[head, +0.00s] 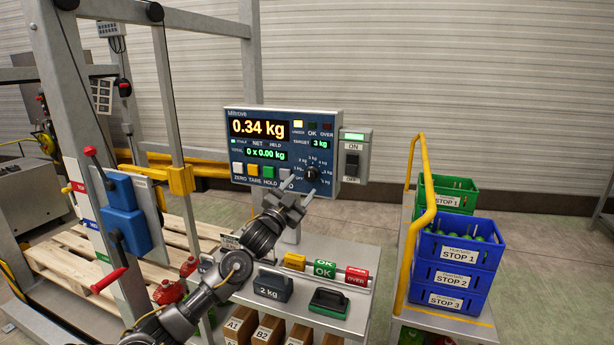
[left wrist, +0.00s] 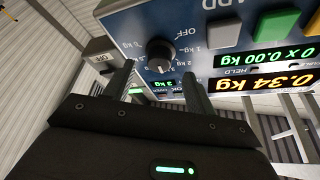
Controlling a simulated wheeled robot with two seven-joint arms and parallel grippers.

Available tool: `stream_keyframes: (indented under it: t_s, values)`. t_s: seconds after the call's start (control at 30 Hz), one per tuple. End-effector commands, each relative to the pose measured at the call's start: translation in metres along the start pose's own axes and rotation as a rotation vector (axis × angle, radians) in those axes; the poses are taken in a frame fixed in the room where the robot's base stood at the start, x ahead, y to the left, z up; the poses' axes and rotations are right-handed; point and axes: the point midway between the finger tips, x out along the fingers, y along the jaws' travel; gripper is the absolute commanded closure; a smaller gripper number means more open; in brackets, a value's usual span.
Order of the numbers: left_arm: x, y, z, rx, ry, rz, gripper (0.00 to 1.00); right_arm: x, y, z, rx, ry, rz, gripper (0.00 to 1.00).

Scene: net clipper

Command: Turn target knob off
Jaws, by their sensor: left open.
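The target knob (head: 312,172) is a round black dial at the lower right of the blue Mitrovik scale panel (head: 240,115). Labels from OFF through several kg marks ring it, and the small target display (head: 320,143) reads 3 kg. My left gripper (head: 298,192) is open and empty, just in front of and below the knob. In the left wrist view, which is upside down, the knob (left wrist: 160,53) lies beyond and between the two fingertips (left wrist: 158,78), with no contact visible. The exact gap and pointer direction are hard to tell. My right gripper is not in view.
A grey ON/OFF switch box (head: 352,160) adjoins the panel's right side. Buttons (head: 268,172) line its lower edge, left of the knob. Below are a bench with a 2 kg weight (head: 273,286) and boxes. A yellow rail (head: 418,225) and stacked crates (head: 455,250) stand right.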

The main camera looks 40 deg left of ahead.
Motion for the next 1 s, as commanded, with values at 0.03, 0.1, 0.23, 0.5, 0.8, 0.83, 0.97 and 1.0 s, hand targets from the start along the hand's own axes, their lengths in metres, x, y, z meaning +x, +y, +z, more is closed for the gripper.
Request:
stream_keyframes:
  t_s: [0.03, 0.1, 0.23, 0.5, 0.8, 0.83, 0.97, 1.0]
  values:
    - [0.011, -0.003, -0.003, -0.001, -0.001, -0.003, 0.44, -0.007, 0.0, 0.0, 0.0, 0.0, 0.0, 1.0]
    - [0.022, -0.002, -0.003, 0.0, -0.001, -0.002, 0.44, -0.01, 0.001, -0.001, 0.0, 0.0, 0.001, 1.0]
    - [0.037, -0.001, -0.001, -0.001, -0.002, -0.001, 0.44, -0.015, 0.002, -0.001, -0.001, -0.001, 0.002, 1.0]
    - [0.046, 0.001, 0.0, 0.0, 0.0, 0.001, 0.44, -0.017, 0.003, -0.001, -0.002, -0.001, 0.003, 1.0]
    - [0.046, 0.001, 0.0, 0.0, -0.001, 0.001, 0.62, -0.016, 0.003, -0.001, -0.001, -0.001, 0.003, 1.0]
    - [0.046, 0.001, 0.0, 0.0, -0.001, 0.001, 0.65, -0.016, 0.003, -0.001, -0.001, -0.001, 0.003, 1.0]
    - [0.046, 0.001, 0.001, 0.0, -0.001, 0.0, 0.8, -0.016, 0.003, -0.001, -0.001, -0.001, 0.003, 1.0]
    - [0.046, 0.001, 0.001, 0.0, -0.001, 0.0, 0.8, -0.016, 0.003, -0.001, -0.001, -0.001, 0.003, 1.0]
